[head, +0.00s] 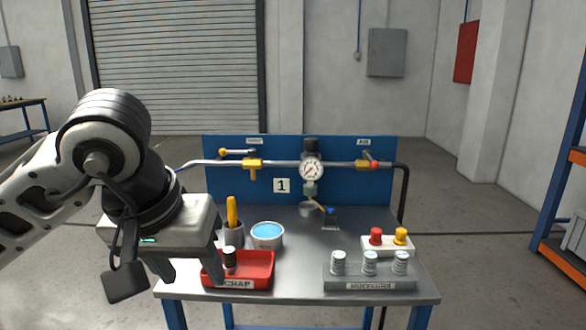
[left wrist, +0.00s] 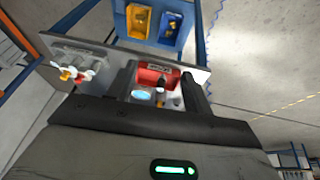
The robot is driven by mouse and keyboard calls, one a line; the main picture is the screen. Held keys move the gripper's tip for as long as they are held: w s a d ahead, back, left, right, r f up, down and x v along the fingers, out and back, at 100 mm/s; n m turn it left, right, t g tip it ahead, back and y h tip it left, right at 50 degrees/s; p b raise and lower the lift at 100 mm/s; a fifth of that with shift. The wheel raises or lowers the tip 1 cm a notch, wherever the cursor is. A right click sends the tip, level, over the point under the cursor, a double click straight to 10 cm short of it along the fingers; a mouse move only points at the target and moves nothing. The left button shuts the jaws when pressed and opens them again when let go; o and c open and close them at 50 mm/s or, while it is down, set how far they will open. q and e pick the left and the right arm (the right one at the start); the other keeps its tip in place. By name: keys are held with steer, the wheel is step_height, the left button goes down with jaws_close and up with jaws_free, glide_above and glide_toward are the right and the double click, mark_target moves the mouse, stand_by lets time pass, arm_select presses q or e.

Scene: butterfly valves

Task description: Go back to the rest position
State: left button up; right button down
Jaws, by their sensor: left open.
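My left gripper (head: 188,270) hangs at the left of the workbench, in front of the red SCRAP tray's left end. Its fingers are apart with nothing seen between them in the head view. In the left wrist view the fingers (left wrist: 158,88) also stand apart, with the red tray (left wrist: 152,77) and the blue-topped can (left wrist: 140,95) seen beyond them. The red SCRAP tray (head: 262,270) holds a dark-topped fitting (head: 229,258). My right gripper is in neither view.
The workbench (head: 300,235) bears a blue-topped can (head: 267,236), a cup with a yellow-handled tool (head: 232,212), a muffler rack (head: 369,282) and a block with red and yellow knobs (head: 388,247). A blue panel (head: 230,185) behind carries a gauge (head: 311,169) and yellow valves.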

arm_select(q)
steer(key=s+d+f+n+g+h, duration=0.1)
steer(key=s+d+f+g+h, duration=0.35)
steer(key=d, duration=0.35)
steer(key=s+d+r+n+g+h, duration=0.5)
steer(key=d+r+n+h, duration=0.25)
steer(key=n+h, duration=0.6)
steer(key=w+a+f+n+t, duration=0.3)
steer(key=w+n+t, duration=0.2)
steer(key=n+t, duration=0.8)
steer(key=w+a+f+n+t, duration=0.4)
steer(key=n+t, duration=0.5)
steer(key=n, duration=0.8)
steer(key=w+a+f+n+t+y, duration=0.25)
steer(key=a+f+n+y, duration=0.25)
steer(key=f+n+y, duration=0.7)
steer(key=s+a+f+n+g+y, duration=0.2)
steer(key=s+f+n+g, duration=0.2)
steer(key=f+n, duration=0.3)
steer(key=s+a+f+n+g+y, duration=0.1)
steer(key=s+a+f+n+g, duration=0.1)
steer(key=s+f+n+g, duration=0.2)
steer(key=s+f+n, duration=0.3)
steer(key=f, duration=0.3)
steer(key=shift+a+f+y, duration=0.35)
steer(key=shift+f+y, duration=0.05)
